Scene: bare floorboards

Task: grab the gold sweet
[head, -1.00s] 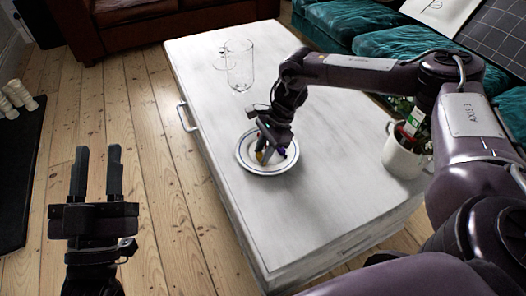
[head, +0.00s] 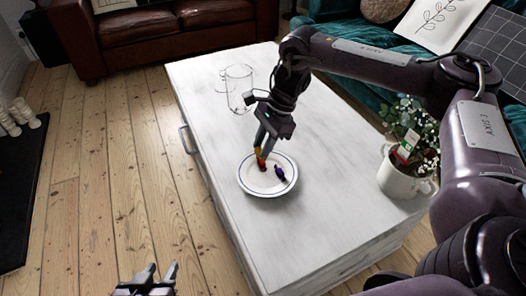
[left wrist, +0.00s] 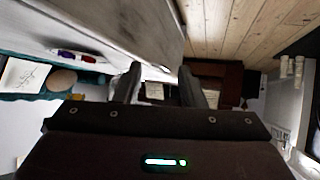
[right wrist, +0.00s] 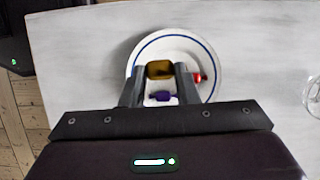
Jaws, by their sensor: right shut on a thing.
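The gold sweet (right wrist: 159,70) is between the fingertips of my right gripper (right wrist: 160,74), which is shut on it. In the head view the right gripper (head: 261,151) points down over the plate's far side, with little of the gold sweet (head: 258,152) showing. A red sweet (right wrist: 198,78) and a purple sweet (right wrist: 160,96) lie on the white, blue-rimmed plate (right wrist: 150,46). In the head view the purple sweet (head: 280,174) lies right of the red one (head: 262,167). My left gripper (head: 156,270) is open and empty at the bottom edge, beside the table.
The plate rests on a white table (head: 215,105). A glass jug (head: 238,88) stands behind the plate, and a white pot with a plant (head: 398,182) stands to its right. A brown sofa (head: 160,35) and a teal sofa (head: 370,60) are beyond. The table's near part is clear.

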